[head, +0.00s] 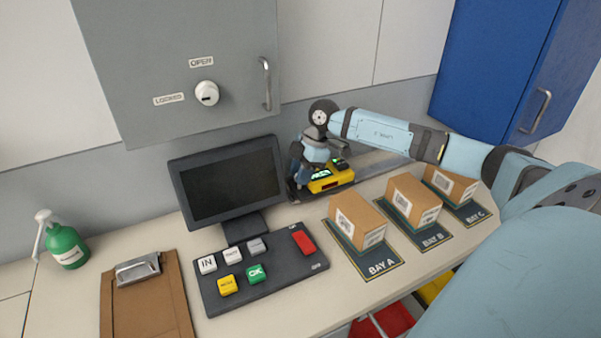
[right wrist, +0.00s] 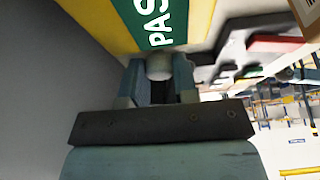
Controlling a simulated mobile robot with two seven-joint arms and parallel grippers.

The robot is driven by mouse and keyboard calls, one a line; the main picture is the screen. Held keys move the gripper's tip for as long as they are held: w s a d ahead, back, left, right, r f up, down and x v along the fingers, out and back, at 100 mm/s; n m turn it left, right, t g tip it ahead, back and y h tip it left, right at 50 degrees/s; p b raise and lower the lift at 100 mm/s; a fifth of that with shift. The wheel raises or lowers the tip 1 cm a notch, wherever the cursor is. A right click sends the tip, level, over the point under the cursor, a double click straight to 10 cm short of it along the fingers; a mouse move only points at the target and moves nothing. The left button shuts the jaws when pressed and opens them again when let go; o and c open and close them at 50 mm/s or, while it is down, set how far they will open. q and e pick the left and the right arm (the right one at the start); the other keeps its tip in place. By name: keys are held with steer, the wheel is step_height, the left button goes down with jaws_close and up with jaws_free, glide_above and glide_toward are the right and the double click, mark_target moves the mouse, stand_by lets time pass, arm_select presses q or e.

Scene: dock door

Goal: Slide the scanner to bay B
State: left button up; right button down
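The scanner (head: 331,183) is a yellow and black unit with a lit green display. It sits on a rail (head: 372,167) behind the bays, near the back left corner of bay A and just right of the monitor. My right gripper (head: 314,165) is at the scanner. In the right wrist view its fingers (right wrist: 160,82) stand on both sides of a pale round knob (right wrist: 159,66) and appear to touch it, below the scanner's green label (right wrist: 158,22). Bay B (head: 432,237) is the middle mat, with a cardboard box on it. My left gripper is not in view.
Bay A (head: 380,269) and bay C (head: 474,215) also hold boxes. A monitor (head: 232,186) and a button panel (head: 262,277) stand left of the bays. The rail right of the scanner looks clear.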

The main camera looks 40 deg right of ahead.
steer(key=s+d, duration=0.1)
steer(key=d, duration=0.4)
steer(key=s+d, duration=0.2)
steer(key=d, duration=0.3)
steer(key=s+d, duration=0.1)
steer(key=d, duration=0.4)
steer(key=shift+s+d+p, duration=0.2)
steer(key=shift+s+p, duration=0.2)
steer(key=c, duration=0.9)
jaws_free()
steer(key=shift+r, duration=0.1)
steer(key=b+v, duration=0.1)
steer(key=v, duration=1.2)
steer(key=shift+r+b, duration=0.3)
steer(key=shift+r, duration=0.05)
steer(key=shift+s+f, duration=0.1)
